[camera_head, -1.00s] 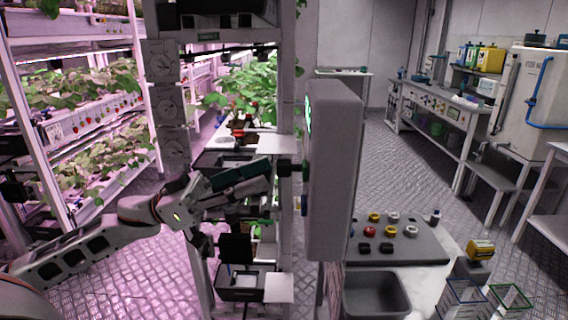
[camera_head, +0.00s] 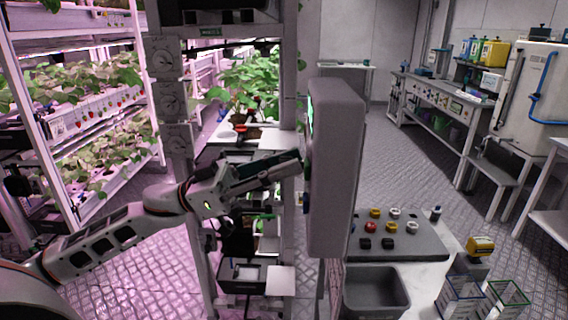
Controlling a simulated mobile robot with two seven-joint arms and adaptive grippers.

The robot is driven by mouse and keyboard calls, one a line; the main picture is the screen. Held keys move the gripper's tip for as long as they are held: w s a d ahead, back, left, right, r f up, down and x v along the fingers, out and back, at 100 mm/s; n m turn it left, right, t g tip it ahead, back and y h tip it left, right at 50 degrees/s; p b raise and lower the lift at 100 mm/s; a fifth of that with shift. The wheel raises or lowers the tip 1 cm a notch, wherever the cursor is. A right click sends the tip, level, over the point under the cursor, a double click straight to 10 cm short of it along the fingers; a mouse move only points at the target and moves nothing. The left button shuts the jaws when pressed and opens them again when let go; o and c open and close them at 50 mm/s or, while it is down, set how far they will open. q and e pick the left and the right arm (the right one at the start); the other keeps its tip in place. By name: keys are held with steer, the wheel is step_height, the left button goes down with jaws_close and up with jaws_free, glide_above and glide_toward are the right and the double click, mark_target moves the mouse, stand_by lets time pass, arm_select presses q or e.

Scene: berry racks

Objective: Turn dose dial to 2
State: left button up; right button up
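A tall grey control box (camera_head: 336,170) stands at the middle, seen nearly edge-on, with a green-lit screen (camera_head: 310,115) on its left face. Controls on that face show only as slivers, and no dial numbers can be read there. My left gripper (camera_head: 298,160) is up against that left face, around mid-height. Its fingertips overlap the place where a dark knob stuck out, so I cannot tell whether they touch or hold it. The finger gap is hidden. My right gripper is not in view.
Several white dial plates (camera_head: 165,100) are on the post at left, beside plant racks (camera_head: 85,130). At right, a bench carries a dark panel (camera_head: 415,240) with coloured knobs, a grey bin (camera_head: 375,290) and wire baskets (camera_head: 503,297). Open floor lies behind.

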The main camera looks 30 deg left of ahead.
arm_select(q)
steer(key=shift+m, duration=0.4)
jaws_close()
steer(key=m+g+b, duration=0.2)
steer(key=m+g, duration=0.1)
steer(key=m, duration=0.2)
steer(key=shift+h, duration=0.4)
steer(key=m+g, duration=0.1)
steer(key=m, duration=0.2)
steer(key=m+g+b, duration=0.1)
steer(key=m+g, duration=0.1)
steer(key=m, duration=0.1)
steer(key=shift+f+b, duration=0.1)
steer(key=shift+b, duration=0.2)
steer(key=m, duration=0.2)
steer(key=m+g+y+b, duration=0.1)
steer(key=m, duration=0.2)
steer(key=shift+m+g+y, duration=0.3)
steer(key=m+y, duration=0.1)
steer(key=m, duration=0.1)
steer(key=shift+m+g+b, duration=0.3)
steer(key=shift+b, duration=0.05)
steer(key=m+y, duration=0.1)
steer(key=m, duration=0.1)
steer(key=shift+s+m, duration=0.1)
steer(key=shift+m, duration=0.8)
steer(key=shift+y, duration=0.3)
